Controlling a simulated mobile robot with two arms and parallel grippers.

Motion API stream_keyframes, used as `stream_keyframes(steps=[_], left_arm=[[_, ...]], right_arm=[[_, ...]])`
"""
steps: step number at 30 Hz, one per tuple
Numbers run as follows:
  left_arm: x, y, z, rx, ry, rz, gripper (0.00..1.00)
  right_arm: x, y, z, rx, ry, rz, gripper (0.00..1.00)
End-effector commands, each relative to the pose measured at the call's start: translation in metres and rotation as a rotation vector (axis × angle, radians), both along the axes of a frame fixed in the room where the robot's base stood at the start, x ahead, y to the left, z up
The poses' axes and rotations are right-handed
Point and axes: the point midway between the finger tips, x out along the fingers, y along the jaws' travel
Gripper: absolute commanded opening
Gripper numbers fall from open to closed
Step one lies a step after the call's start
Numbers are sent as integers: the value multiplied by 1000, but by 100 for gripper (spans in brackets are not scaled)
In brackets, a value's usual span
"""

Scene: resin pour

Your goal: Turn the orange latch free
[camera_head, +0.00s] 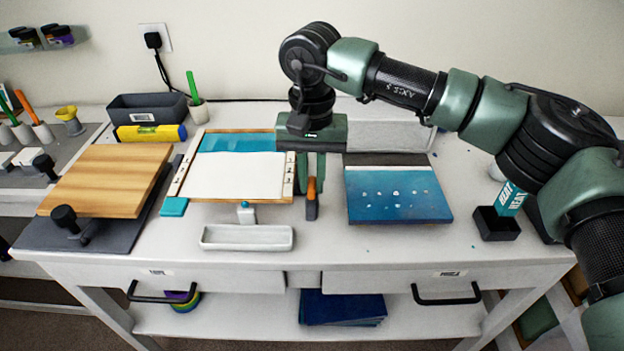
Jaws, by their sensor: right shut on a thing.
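The orange latch (311,189) is a small upright orange piece with a dark grey lower part. It stands just right of the wooden-edged frame (232,200), which holds a white panel with a teal strip behind it. My right gripper (311,176) points down from above, its green fingers close together on the top of the latch. It is shut on the latch, and its fingers partly hide the latch's upper end. My left gripper is not in view.
A blue panel with pale spots (398,196) lies right of the latch. A white trough (247,238) lies in front of the frame. A wooden board (108,180) is at the left, and a small black box (496,224) is at the right.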

Motion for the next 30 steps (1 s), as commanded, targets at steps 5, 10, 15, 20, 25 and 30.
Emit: stream_keyframes(steps=[5, 10, 15, 20, 25, 30], left_arm=[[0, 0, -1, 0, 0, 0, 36], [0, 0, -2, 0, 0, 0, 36], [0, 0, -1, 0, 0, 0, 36], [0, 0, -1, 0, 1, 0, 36], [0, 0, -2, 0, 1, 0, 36], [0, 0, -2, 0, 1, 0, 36]], right_arm=[[1, 0, 2, 3, -2, 49, 0], [1, 0, 2, 3, -3, 70, 0], [1, 0, 2, 3, -3, 74, 0], [1, 0, 2, 3, -4, 74, 0], [1, 0, 2, 2, -3, 73, 36], [0, 0, 1, 1, -2, 72, 36]])
